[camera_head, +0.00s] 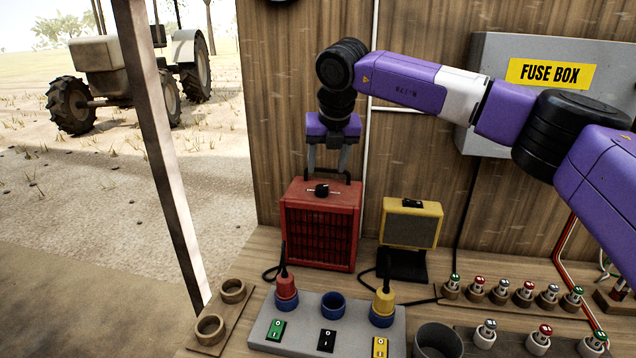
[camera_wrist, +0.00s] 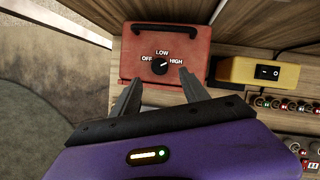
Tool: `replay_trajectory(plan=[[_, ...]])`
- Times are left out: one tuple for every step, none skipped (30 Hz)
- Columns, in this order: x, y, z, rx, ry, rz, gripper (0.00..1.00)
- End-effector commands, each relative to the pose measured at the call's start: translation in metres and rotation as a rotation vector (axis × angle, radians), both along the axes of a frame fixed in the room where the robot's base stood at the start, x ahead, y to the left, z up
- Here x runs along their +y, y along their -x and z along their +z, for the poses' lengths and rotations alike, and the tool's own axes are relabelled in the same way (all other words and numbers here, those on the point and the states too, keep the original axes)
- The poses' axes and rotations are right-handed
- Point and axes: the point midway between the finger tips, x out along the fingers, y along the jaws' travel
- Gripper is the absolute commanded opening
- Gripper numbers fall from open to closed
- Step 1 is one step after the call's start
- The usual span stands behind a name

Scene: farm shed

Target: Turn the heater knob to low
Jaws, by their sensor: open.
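The red heater (camera_head: 319,235) stands on the workbench against the plank wall, with a dark grille on its front. Its black knob (camera_head: 321,190) is on the top face. In the wrist view the knob (camera_wrist: 160,66) has OFF, LOW and HIGH printed around it. Its pale mark seems to point toward HIGH, but it is small.
A yellow work lamp (camera_head: 411,226) stands right of the heater. In front is a grey socket panel (camera_head: 300,334) with red and yellow plugs and switches. Several small plugs line the bench at right. A grey fuse box (camera_head: 490,62) hangs on the wall.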

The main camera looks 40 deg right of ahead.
Motion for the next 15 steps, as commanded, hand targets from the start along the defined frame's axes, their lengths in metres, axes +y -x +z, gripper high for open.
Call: replay_trajectory(plan=[[-0.001, -0.001, -0.005, 0.002, -0.003, -0.001, 0.53], [-0.001, -0.003, -0.009, 0.002, -0.004, -0.001, 0.53], [-0.002, -0.005, -0.014, 0.002, -0.005, 0.0, 0.53], [-0.002, -0.006, -0.018, 0.003, -0.005, 0.001, 0.53], [-0.003, -0.008, -0.022, 0.003, -0.004, 0.002, 0.53], [-0.004, -0.01, -0.028, 0.003, -0.005, 0.002, 0.53], [-0.004, -0.012, -0.033, 0.002, -0.007, 0.002, 0.53], [-0.005, -0.014, -0.037, 0.002, -0.007, 0.002, 0.53], [-0.006, -0.016, -0.042, 0.002, -0.005, 0.003, 0.53], [-0.007, -0.017, -0.047, 0.002, -0.005, 0.003, 0.53], [-0.008, -0.018, -0.05, 0.002, -0.006, 0.002, 0.53], [-0.008, -0.02, -0.054, 0.001, -0.006, 0.002, 0.53], [-0.009, -0.021, -0.057, 0.001, -0.006, 0.003, 0.53], [-0.009, -0.022, -0.06, 0.001, -0.005, 0.004, 0.53], [-0.01, -0.023, -0.063, 0.001, -0.005, 0.004, 0.53]])
